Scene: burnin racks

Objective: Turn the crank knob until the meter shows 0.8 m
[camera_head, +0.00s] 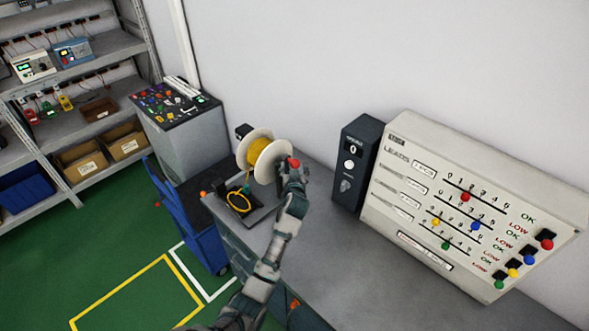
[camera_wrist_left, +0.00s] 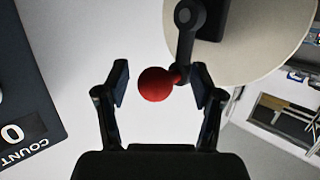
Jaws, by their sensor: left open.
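The crank has a red ball knob (camera_head: 294,162) on a dark arm at the right side of a white spool wound with yellow cable (camera_head: 252,153). In the left wrist view the red knob (camera_wrist_left: 155,84) sits between the two parted fingers of my left gripper (camera_wrist_left: 160,88), nearer the right finger. The crank arm (camera_wrist_left: 187,40) runs up from it in front of the pale spool flange (camera_wrist_left: 250,35). My left gripper (camera_head: 291,172) is open at the knob in the head view. My right gripper is not in view.
A dark counter box (camera_head: 354,165) reading 0 stands right of the spool, with a LEADS board (camera_head: 455,205) beside it. A yellow cable loop (camera_head: 239,202) lies on a dark base left of my arm. The grey bench is clear in front of the board.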

